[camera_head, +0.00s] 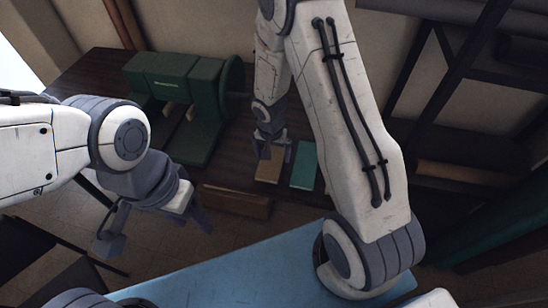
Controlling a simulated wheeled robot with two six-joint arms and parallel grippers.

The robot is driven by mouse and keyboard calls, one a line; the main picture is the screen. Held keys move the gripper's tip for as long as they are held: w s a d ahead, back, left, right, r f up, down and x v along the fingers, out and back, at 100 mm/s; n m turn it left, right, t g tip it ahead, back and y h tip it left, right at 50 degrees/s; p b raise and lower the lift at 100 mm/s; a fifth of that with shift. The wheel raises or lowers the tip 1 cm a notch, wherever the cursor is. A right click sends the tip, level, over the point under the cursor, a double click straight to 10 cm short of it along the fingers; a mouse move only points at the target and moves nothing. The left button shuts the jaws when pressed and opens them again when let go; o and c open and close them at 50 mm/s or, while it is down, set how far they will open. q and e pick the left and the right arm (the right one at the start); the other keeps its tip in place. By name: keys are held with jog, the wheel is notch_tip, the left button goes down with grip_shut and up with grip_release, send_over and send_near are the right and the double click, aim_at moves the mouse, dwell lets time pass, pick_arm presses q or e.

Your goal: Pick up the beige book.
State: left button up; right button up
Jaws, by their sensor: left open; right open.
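The beige book (268,171) lies flat on the dark wooden table, near its front edge, at the middle of the head view. My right gripper (275,153) is open over the far part of the book, with its fingers pointing down and hiding some of it. I cannot tell whether the fingers touch the book. My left gripper (154,229) is open and empty at the lower left, well apart from the book and nearer to me.
A teal book (303,164) lies just right of the beige one. A large dark green machine-like object (177,75) stands on the table (90,72) at the left. A brown drawer-like front (236,202) is below the table edge. A light blue surface (230,272) is nearest me.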

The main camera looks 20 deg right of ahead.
jog(key=shift+f, duration=0.1)
jog(key=c, duration=1.2)
jog(key=shift+c, duration=0.2)
